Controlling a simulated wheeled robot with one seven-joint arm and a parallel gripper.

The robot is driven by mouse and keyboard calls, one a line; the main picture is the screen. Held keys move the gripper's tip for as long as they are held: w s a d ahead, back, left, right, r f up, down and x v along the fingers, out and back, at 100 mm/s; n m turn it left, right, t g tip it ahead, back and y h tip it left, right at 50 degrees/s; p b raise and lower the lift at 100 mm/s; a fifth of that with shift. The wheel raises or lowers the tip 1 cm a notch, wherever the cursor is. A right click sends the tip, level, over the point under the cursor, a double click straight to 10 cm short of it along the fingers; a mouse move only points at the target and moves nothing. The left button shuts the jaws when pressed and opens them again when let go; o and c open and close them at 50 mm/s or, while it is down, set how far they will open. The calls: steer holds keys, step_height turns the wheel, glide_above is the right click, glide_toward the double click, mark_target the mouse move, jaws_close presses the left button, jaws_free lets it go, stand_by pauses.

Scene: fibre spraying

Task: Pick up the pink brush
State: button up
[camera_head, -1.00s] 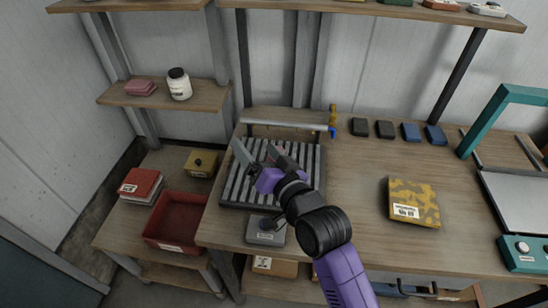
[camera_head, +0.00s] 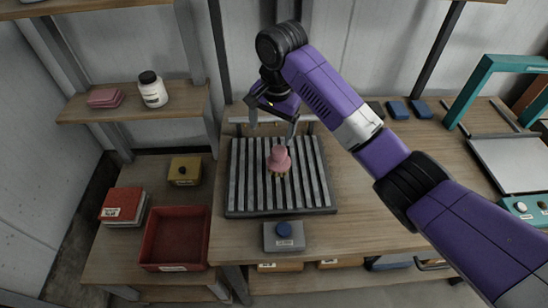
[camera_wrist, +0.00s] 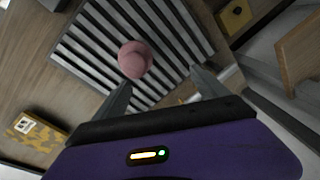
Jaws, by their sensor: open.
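The pink brush (camera_head: 279,160) stands on the grey slatted rack (camera_head: 240,204), near its middle, with a rounded pink top and tan bristles at its base. In the wrist view the brush (camera_wrist: 135,59) shows as a pink knob beyond the fingertips, apart from them. My gripper (camera_head: 272,134) is open and empty, above the back part of the rack, with its fingers pointing down. In the wrist view the two grey fingers of my gripper (camera_wrist: 163,87) are spread wide, and the brush lies nearer the left one.
A grey box with a blue knob (camera_head: 284,236) sits in front of the rack. A red bin (camera_head: 176,238) and a yellow box (camera_head: 184,170) are on the lower left shelf. A white jar (camera_head: 152,89) stands on a side shelf. A teal-framed device (camera_head: 500,75) is at right.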

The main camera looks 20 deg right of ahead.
mark_target(280, 149)
steer(key=s, duration=0.1)
steer(key=s+d+m+g, duration=0.1)
steer(key=s, duration=0.1)
steer(key=shift+f, duration=0.2)
steer(key=shift+s+d+f+m+g, duration=0.1)
steer(key=shift+s+f+m+g, duration=0.1)
steer(key=shift+m+g, duration=0.1)
step_height(280, 149, down, 2)
steer(key=shift+f+b, duration=0.25)
steer(key=shift+b, duration=0.6)
steer(key=shift+f+p, duration=0.45)
steer(key=shift+f, duration=2.05)
steer(key=c, duration=1.5)
steer(key=shift+r, duration=0.1)
step_height(280, 149, up, 20)
steer(key=p, duration=0.5)
